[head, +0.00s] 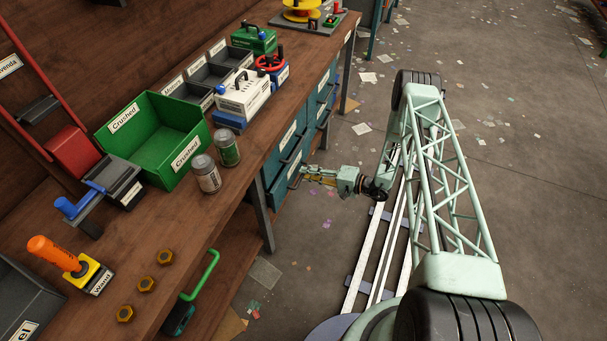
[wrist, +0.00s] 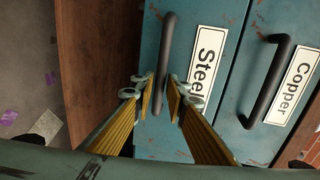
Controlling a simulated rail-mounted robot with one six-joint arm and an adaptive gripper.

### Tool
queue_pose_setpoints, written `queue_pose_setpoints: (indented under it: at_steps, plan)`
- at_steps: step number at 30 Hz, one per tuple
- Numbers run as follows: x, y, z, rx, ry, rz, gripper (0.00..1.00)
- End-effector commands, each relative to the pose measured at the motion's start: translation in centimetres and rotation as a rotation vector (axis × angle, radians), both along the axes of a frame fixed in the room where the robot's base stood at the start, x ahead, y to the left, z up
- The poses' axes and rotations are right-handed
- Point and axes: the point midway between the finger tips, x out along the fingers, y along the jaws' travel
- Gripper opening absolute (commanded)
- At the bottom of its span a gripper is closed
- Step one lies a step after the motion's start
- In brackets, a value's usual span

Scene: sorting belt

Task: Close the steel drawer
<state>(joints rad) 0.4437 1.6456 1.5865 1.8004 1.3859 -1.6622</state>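The steel drawer (wrist: 200,125) has a worn teal front with a white "Steel" label and a dark upright-looking bar handle (wrist: 167,50) in the wrist view. My gripper (wrist: 161,88) is open, with one yellow finger on each side of the handle's lower part. A gap shows between the fingers, and I cannot tell whether either touches the handle. In the head view, my gripper (head: 305,173) is at the teal drawer fronts under the workbench. How far the steel drawer stands out is not clear.
The copper drawer (wrist: 260,70), with its own dark handle, is right beside the steel one in the wrist view. A wooden bench leg or panel (wrist: 95,60) is on the left. The workbench (head: 225,210) carries a green "Crushed" bin (head: 150,150) and cans. Littered floor (head: 540,160) is open.

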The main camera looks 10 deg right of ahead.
Motion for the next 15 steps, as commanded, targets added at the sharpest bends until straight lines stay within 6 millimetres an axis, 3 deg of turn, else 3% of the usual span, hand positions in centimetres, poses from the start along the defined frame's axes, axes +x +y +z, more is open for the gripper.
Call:
queue_pose_setpoints:
  at_steps: [15]
  plan:
    - [0.91, 1.20, -0.31, -0.001, -0.001, 0.000, 0.14]
